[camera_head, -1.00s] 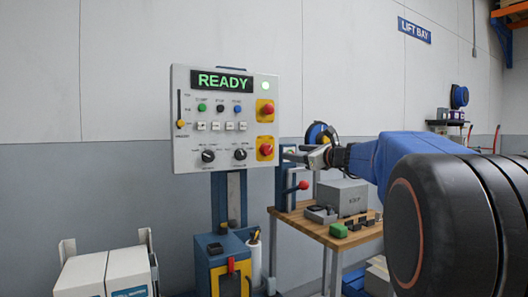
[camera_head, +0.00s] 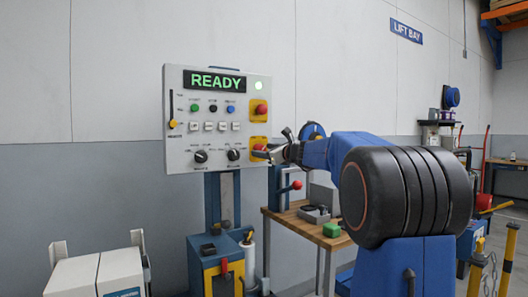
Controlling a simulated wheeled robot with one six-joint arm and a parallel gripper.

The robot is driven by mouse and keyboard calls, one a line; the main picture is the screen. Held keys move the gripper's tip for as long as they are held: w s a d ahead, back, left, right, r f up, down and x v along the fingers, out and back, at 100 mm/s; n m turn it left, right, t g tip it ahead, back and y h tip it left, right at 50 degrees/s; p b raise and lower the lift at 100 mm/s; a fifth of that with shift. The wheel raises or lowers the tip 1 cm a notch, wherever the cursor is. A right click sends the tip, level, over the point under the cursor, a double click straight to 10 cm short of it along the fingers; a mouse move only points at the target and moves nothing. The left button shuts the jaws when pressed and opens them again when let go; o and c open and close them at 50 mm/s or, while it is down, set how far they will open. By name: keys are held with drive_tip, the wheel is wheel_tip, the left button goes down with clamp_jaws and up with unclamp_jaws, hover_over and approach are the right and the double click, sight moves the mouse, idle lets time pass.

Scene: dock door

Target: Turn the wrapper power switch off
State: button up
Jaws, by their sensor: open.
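The wrapper control panel (camera_head: 180,145) is a light grey box on a blue post. Two black rotary knobs, a left one (camera_head: 200,156) and a right one (camera_head: 234,154), sit low on the panel. Their labels are too small to read, so I cannot tell which is the power switch. My gripper (camera_head: 265,153) is open, at the panel's lower right edge.
An upper red button (camera_head: 261,109) sits on a yellow plate. A yellow-knobbed slider (camera_head: 172,124) is at the panel's left.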

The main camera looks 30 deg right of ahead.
drive_tip(key=shift+w, duration=0.3)
drive_tip(key=shift+a, duration=0.1)
drive_tip(key=c, duration=1)
drive_tip(key=shift+n, duration=0.3)
drive_tip(key=n, duration=0.3)
drive_tip(key=shift+r, duration=0.1)
drive_tip(key=n, duration=0.4)
drive_tip(key=n+h, duration=0.1)
drive_tip(key=n, duration=0.8)
drive_tip(key=shift+a+g+h, duration=0.25)
drive_tip(key=shift+g+h, duration=0.05)
drive_tip(key=shift+g, duration=0.1)
drive_tip(key=shift+n, duration=0.3)
